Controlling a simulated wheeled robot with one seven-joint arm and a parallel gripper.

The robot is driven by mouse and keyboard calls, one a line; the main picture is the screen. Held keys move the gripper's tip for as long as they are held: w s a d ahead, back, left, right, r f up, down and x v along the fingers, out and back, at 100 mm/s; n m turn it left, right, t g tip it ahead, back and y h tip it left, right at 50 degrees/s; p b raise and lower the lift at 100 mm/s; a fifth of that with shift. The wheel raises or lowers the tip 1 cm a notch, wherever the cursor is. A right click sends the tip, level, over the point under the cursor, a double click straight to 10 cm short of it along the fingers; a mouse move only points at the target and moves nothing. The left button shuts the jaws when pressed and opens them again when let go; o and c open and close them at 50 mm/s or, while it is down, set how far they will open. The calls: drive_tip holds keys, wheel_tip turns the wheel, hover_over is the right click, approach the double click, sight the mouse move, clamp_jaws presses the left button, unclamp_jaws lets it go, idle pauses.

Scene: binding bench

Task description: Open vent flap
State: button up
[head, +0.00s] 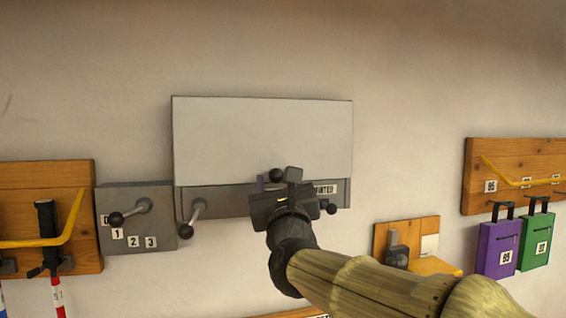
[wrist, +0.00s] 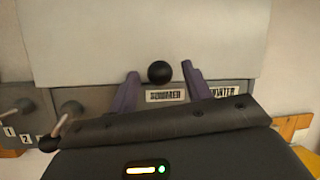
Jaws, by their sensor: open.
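The vent flap (head: 262,135) is a pale grey panel on a grey wall box. It hangs down over the upper part of the box, and its lower edge also shows in the wrist view (wrist: 145,45). A round black knob (wrist: 159,71) sits at the middle of the lower edge; the head view shows it too (head: 276,175). My gripper (wrist: 159,76) is open, with one purple finger on each side of the knob and a gap on both sides. In the head view my gripper (head: 278,178) partly covers the box front.
Labels reading SUMMER (wrist: 165,96) and WINTER (head: 325,189) are on the box front. A lever (head: 195,210) stands out at the box's lower left. A numbered grey lever box (head: 160,232) is left of it. Wooden tool boards (head: 75,185) hang on both sides.

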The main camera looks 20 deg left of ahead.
drive_tip(key=shift+p+x, duration=0.5)
drive_tip(key=shift+x, duration=0.7)
